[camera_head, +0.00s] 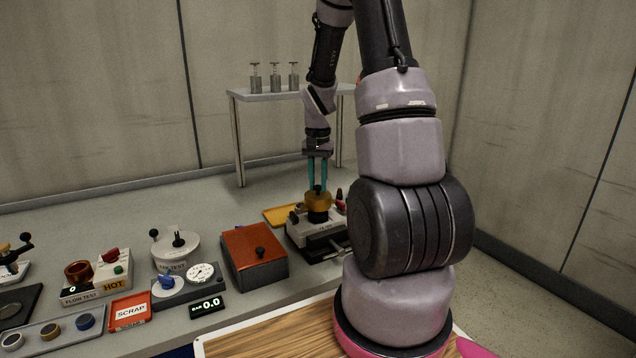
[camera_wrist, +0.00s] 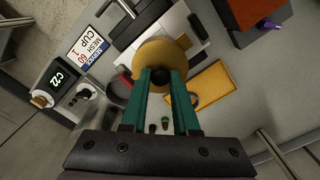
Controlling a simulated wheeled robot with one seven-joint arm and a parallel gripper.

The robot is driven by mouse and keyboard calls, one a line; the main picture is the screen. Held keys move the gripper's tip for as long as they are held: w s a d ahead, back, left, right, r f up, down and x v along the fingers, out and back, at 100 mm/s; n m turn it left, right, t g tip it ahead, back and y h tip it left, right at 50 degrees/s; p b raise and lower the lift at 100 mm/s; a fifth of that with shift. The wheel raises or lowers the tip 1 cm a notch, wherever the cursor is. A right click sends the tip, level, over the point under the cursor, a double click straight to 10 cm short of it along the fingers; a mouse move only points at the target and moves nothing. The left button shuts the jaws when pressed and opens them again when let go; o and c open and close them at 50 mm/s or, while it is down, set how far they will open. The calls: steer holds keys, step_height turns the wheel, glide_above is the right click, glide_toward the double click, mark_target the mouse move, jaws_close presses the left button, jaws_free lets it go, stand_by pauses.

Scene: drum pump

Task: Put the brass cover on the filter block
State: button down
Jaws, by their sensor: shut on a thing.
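The brass cover (camera_head: 318,200) is a round, gold-coloured lid with a dark knob on top. It also shows in the wrist view (camera_wrist: 158,56). My gripper (camera_head: 318,183) has teal fingers pointing down and is shut on the cover's knob; the fingertips (camera_wrist: 161,76) also show in the wrist view. The cover is at the top of the grey-white filter block (camera_head: 300,232), over its middle. The block's top under the cover is hidden, so I cannot tell whether the cover is seated or slightly above it.
A yellow tray (camera_head: 277,214) lies behind the block. An orange-topped box (camera_head: 254,250) stands to its left. A dial gauge (camera_head: 201,273), a red scrap tray (camera_head: 130,311) and a flow test unit (camera_head: 97,280) are further left. A raised shelf (camera_head: 262,96) stands at the back.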

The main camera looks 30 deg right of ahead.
mark_target(318, 186)
steer(key=shift+f, duration=0.15)
steer(key=shift+f, duration=0.4)
steer(key=shift+f, duration=1.45)
stand_by(1.3)
jaws_free()
stand_by(0.6)
steer(key=shift+r, duration=4)
